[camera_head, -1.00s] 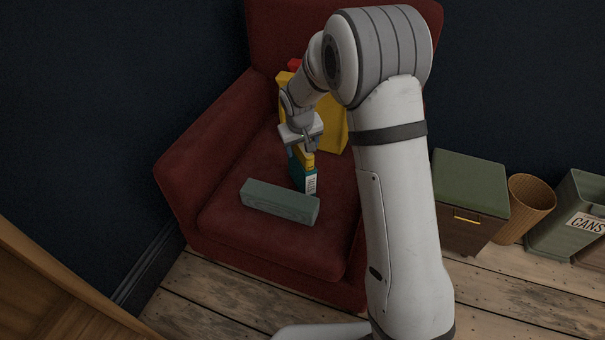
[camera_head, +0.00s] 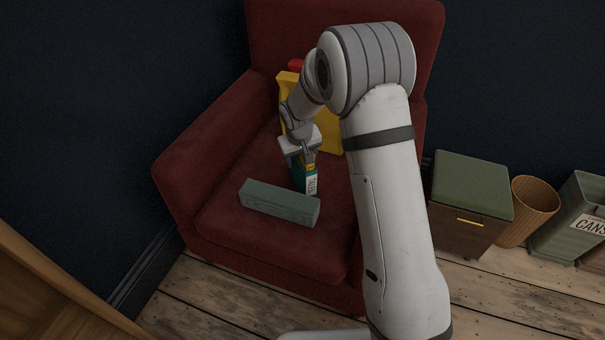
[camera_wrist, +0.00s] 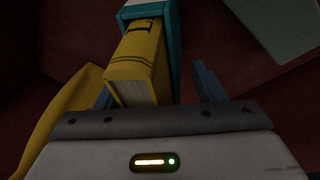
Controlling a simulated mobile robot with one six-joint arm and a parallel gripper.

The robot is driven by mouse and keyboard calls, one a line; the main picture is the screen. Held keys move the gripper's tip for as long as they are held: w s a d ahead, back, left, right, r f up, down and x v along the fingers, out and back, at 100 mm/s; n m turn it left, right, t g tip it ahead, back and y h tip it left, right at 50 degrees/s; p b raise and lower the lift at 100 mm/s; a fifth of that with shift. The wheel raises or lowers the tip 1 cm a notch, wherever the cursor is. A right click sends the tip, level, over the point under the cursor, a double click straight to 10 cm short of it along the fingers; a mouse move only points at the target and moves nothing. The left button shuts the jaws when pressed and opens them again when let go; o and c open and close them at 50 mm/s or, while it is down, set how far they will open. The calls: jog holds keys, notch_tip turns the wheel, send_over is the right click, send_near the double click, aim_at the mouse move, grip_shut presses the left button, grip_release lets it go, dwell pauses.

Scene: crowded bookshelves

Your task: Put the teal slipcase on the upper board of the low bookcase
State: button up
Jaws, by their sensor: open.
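The teal slipcase (camera_head: 306,182), with a white label, stands on the seat of the red armchair. In the wrist view its teal far end and side (camera_wrist: 175,30) show around a yellow book (camera_wrist: 141,62); the book appears to be inside it, but I cannot tell for sure. My gripper (camera_head: 304,156) is just above the slipcase. In the wrist view its blue fingers (camera_wrist: 155,84) are apart, one on each side of the yellow book, with a clear gap on the right. The low bookcase cannot be made out for certain.
A grey-green box (camera_head: 280,202) lies on the seat in front of the slipcase. A large yellow object (camera_head: 331,132) leans behind, with something red (camera_head: 295,65). The red armchair (camera_head: 205,140) has high arms. A green-topped cabinet (camera_head: 470,190), basket (camera_head: 533,205) and bin (camera_head: 570,225) stand right.

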jog(key=shift+f, duration=0.15)
jog(key=shift+c, duration=0.2)
grip_shut()
dwell(0.6)
